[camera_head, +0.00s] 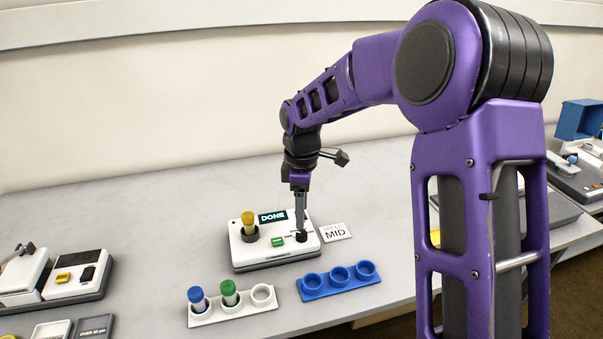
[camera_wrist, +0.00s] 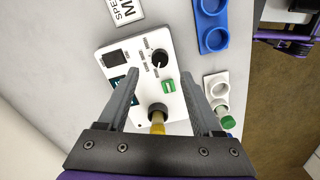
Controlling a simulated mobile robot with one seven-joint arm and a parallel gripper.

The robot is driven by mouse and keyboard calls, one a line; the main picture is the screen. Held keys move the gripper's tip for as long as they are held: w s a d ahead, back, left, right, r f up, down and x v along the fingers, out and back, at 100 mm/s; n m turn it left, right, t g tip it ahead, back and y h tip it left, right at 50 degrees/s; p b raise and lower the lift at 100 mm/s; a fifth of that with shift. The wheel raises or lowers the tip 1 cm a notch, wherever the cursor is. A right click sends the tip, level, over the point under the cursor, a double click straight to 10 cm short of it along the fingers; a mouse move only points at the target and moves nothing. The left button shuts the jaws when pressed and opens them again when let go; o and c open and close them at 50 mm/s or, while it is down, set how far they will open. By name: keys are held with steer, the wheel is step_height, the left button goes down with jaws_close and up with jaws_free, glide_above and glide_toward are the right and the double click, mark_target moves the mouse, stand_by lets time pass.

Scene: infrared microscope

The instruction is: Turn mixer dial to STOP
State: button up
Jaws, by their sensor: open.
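I cannot tell which mark the dial points at. My gripper (camera_head: 300,226) points down over the dial end. In the wrist view my gripper (camera_wrist: 161,76) is open and empty, its fingers spread either side of the dial's line. Whether they touch the dial is unclear.
A yellow-capped tube (camera_head: 248,220) stands in the mixer's left socket, near a green button (camera_head: 277,241). A SPEED MID card (camera_head: 335,232) lies right. A white rack (camera_head: 208,318) with blue and green tubes and an empty blue rack (camera_head: 341,289) stand in front.

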mark_target(302, 233)
step_height(302, 233, up, 11)
steer(key=shift+p, duration=0.4)
